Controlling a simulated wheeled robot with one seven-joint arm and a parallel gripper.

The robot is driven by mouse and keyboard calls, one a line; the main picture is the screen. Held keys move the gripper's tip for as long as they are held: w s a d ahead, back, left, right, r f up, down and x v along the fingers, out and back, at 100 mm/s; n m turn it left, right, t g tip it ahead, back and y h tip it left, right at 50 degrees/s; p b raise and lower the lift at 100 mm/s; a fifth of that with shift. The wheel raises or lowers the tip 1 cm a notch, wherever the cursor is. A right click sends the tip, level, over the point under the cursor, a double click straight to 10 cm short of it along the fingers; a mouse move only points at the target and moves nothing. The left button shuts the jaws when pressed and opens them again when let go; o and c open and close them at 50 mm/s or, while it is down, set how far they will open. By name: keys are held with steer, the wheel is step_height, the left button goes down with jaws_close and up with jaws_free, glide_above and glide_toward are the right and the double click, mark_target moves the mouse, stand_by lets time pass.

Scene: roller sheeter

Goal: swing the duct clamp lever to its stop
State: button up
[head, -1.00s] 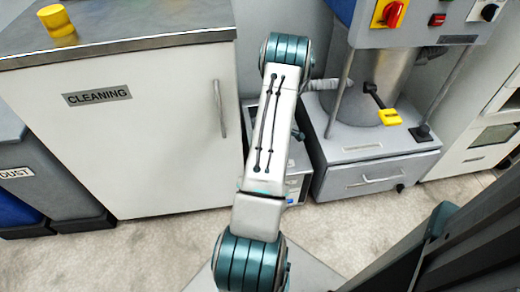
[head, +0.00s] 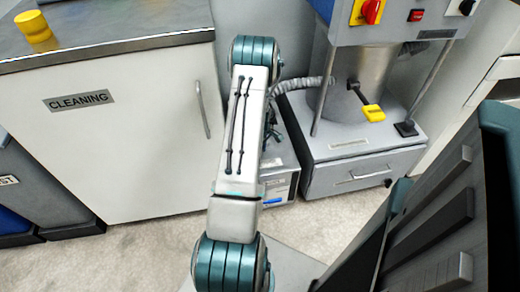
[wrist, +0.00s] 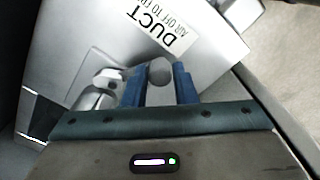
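In the wrist view a round grey knob (wrist: 159,72), which looks like the end of the duct clamp lever, sits between the blue fingers of my gripper (wrist: 160,82). The fingers lie close on both sides of the knob, with no clear gap. Silver clamp parts (wrist: 93,101) show just left of the fingers. The grey housing (wrist: 205,72) behind carries a white DUCT label (wrist: 165,32). In the head view my arm hides the knob and my fingertips. A ribbed grey duct hose (head: 300,84) runs from behind my arm to the machine.
The machine (head: 335,150) with a yellow-tipped handle (head: 373,112) and a drawer stands right of my arm. A small box (head: 281,172) sits low beside it. A white CLEANING cabinet (head: 110,130) stands at left, with a yellow cylinder (head: 34,27) on top. The floor (head: 140,250) in front is clear.

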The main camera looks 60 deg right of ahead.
steer(key=shift+o, duration=1.2)
step_height(320, 180, up, 14)
steer(key=p, duration=0.3)
steer(key=shift+p, duration=0.4)
steer(key=shift+f, duration=0.1)
